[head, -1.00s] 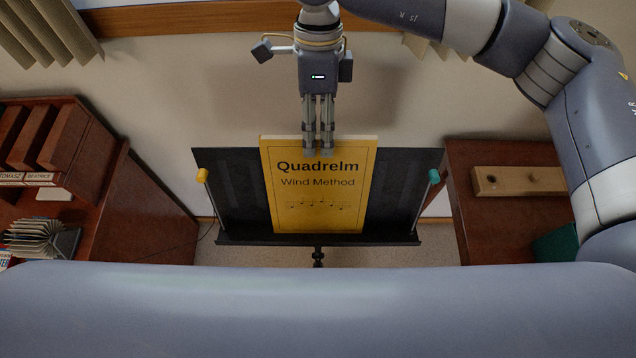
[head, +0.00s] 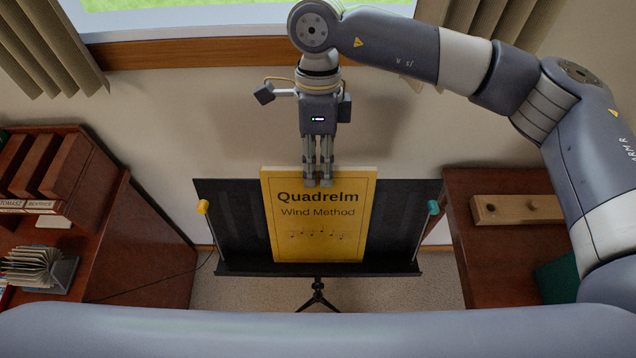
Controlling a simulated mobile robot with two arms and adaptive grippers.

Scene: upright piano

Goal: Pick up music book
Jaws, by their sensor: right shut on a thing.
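The yellow music book (head: 318,228), titled "Quadrelm Wind Method", stands upright against the black music stand (head: 398,225), with its lower edge at the stand's ledge. My right gripper (head: 318,182) comes down from above and is shut on the middle of the book's top edge. The finger on the near side shows over the cover; the far side of the grip is hidden behind the book. My left gripper is not in view.
A yellow clip (head: 203,207) and a teal clip (head: 433,208) flank the book on the stand. A wooden cabinet with books (head: 150,230) is at left. A wooden surface with a wooden block (head: 517,209) and a green object (head: 558,277) is at right.

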